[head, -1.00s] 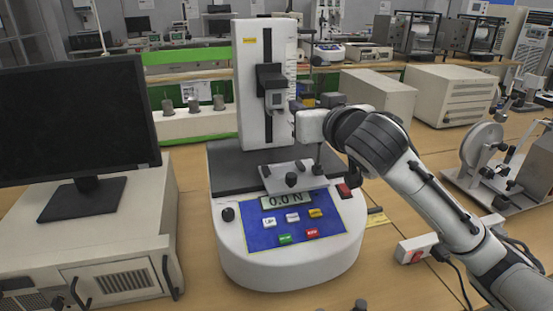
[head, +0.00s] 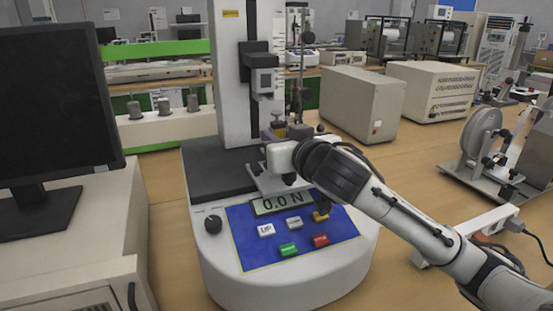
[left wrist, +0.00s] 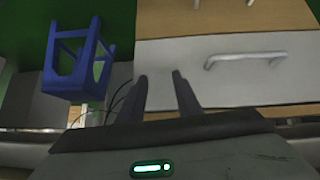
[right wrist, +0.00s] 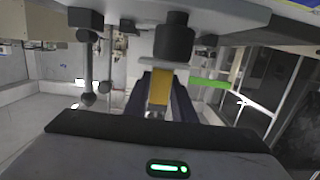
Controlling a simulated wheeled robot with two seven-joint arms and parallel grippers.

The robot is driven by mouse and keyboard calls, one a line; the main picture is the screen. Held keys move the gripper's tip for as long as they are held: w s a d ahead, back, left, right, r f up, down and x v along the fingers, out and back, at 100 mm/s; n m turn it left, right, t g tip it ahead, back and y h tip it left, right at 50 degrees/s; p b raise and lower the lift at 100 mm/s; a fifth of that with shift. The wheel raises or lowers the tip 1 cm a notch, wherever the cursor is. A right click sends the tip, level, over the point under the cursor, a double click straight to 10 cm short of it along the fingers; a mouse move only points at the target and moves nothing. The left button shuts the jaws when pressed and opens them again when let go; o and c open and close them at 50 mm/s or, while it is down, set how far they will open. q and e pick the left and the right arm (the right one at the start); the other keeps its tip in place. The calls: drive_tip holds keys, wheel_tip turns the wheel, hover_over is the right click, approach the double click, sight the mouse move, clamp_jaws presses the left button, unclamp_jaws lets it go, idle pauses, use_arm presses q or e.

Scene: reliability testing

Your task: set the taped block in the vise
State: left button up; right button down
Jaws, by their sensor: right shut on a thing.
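The taped block (right wrist: 158,90) shows as a tan-yellow strip between the dark fingers of my right gripper (right wrist: 155,92) in the right wrist view. The gripper is shut on it. In the head view my right gripper (head: 272,152) is over the base of the tester, and I cannot pick out the block there. The grey metal vise (head: 262,181) sits behind the display, partly hidden by the gripper. A dark knob (right wrist: 174,42) is close to the block in the right wrist view. My left gripper (left wrist: 163,92) is open and empty, outside the head view.
The tester's upright column (head: 236,75) with its dark crosshead (head: 262,78) stands just behind the gripper. The control panel (head: 290,235) reads 0.0 N. A monitor (head: 55,100) is at left. A blue stool (left wrist: 75,60) and a drawer (left wrist: 225,70) show near my left gripper.

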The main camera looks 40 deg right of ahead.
drive_tip(key=shift+f+b, duration=0.35)
drive_tip(key=shift+f, duration=1.5)
drive_tip(key=shift+f, duration=0.2)
drive_tip(key=c, duration=1.5)
unclamp_jaws()
drive_tip(key=shift+r, duration=0.1)
